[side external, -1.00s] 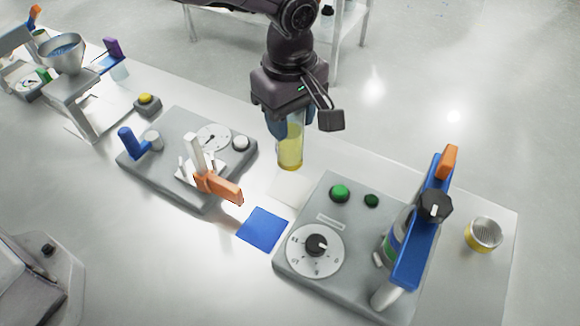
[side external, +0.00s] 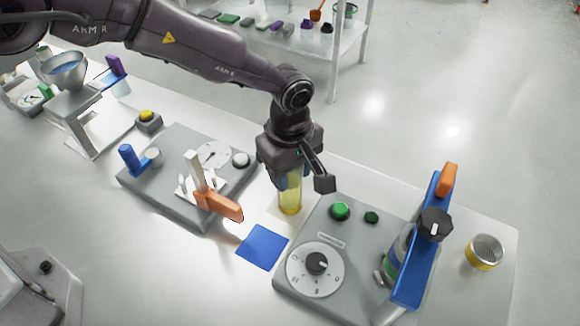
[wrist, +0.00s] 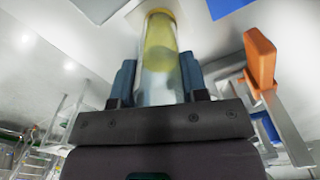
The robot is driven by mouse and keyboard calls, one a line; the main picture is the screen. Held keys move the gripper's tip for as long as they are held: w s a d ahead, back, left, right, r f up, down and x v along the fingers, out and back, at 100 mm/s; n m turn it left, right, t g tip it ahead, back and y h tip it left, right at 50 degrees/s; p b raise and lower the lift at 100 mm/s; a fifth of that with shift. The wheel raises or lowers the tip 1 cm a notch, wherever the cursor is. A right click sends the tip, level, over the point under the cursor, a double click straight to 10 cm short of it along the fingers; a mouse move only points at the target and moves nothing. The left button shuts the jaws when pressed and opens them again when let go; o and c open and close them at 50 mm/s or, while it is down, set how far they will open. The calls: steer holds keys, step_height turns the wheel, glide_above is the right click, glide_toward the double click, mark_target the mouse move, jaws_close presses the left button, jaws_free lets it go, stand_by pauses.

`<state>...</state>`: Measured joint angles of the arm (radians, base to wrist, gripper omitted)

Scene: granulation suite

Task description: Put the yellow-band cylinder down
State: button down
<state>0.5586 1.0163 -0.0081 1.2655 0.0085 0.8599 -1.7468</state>
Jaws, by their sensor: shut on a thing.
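A clear cylinder with a yellow lower part (side external: 290,203) is upright between the fingers of my gripper (side external: 287,182). In the wrist view the cylinder (wrist: 160,45) points away from my gripper (wrist: 158,85), with a blue-grey finger closed on each side. Its lower end is close above or on the bench, between the orange-handled unit and the grey dial unit. I cannot tell whether it touches. The pale square under it is mostly hidden.
A blue square (side external: 262,247) lies in front of the cylinder. The grey dial unit (side external: 330,230) stands close on the right, the orange lever (side external: 218,205) on the left. A short yellow-banded metal cup (side external: 485,252) stands at the far right.

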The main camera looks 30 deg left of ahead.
steer(key=c, duration=0.6)
jaws_free()
steer(key=shift+c, duration=0.2)
step_height(320, 180, up, 12)
steer(key=shift+r, duration=0.2)
